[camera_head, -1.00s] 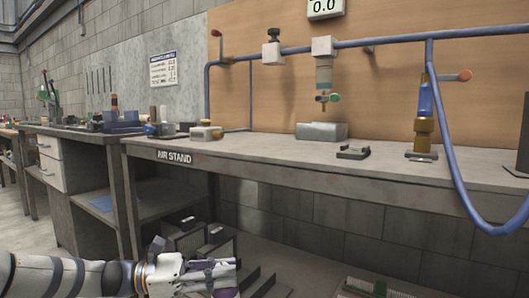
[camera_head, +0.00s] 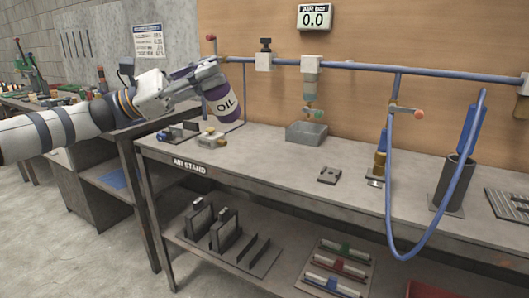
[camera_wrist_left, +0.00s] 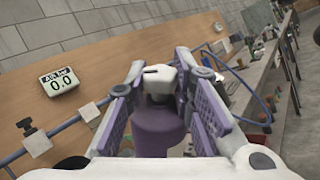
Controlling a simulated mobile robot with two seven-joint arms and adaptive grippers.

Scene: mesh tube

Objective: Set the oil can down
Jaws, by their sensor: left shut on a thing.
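The oil can (camera_head: 222,104) is a purple can with a white band lettered OIL. It hangs tilted in my left gripper (camera_head: 212,78), above the left part of the air stand bench (camera_head: 260,150) and clear of its top. In the left wrist view the can (camera_wrist_left: 158,135) shows its purple body and white cap between the two purple-padded fingers (camera_wrist_left: 155,95), which are shut on it. My right gripper is in neither view.
A grey tray (camera_head: 307,133) stands mid-bench below a hanging fitting. A small yellow-topped block (camera_head: 211,140) sits at the bench's left. A dark bracket (camera_head: 329,175) lies near the front. A blue hose (camera_head: 390,225) loops over the front edge at right.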

